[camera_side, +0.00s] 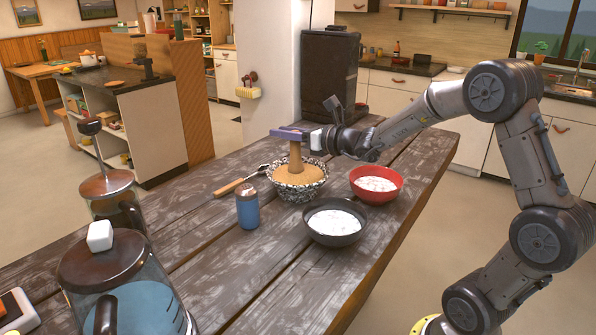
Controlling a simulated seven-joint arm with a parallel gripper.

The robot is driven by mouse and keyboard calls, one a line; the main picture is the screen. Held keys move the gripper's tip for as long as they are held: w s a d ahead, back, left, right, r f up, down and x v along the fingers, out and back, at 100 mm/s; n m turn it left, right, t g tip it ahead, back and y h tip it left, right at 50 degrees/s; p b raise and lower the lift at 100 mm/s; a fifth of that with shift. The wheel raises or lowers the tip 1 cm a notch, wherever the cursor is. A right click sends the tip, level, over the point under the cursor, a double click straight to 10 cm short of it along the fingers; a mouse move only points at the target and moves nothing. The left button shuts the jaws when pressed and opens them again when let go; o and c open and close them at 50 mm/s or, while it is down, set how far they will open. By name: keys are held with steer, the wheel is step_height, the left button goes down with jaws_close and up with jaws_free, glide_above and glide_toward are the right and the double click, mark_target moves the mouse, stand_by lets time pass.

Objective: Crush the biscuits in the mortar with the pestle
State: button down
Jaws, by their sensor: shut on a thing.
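The mortar (302,188) is a black-and-white speckled bowl standing on the wooden table. A tan-brown mass (311,173), which looks like the biscuits, fills it nearly to the rim; single pieces cannot be told apart. The pestle (295,154) is light brown and stands about upright, its lower end in the tan mass. My gripper (291,133) reaches in from the right and is shut on the pestle's top, above the mortar. The pestle's lower tip is hidden in the mass.
A red bowl (388,194) and a dark bowl (352,238) of white powder stand right of the mortar. Glass presses (107,248) stand front left. The table's right edge is near the bowls.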

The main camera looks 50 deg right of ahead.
steer(key=shift+s+f, duration=0.25)
steer(key=shift+f, duration=0.25)
steer(key=r, duration=0.4)
steer(key=shift+w+d+r, duration=0.25)
steer(key=shift+d+r, duration=0.05)
steer(key=shift+r, duration=0.1)
stand_by(0.4)
steer(key=shift+r, duration=2.5)
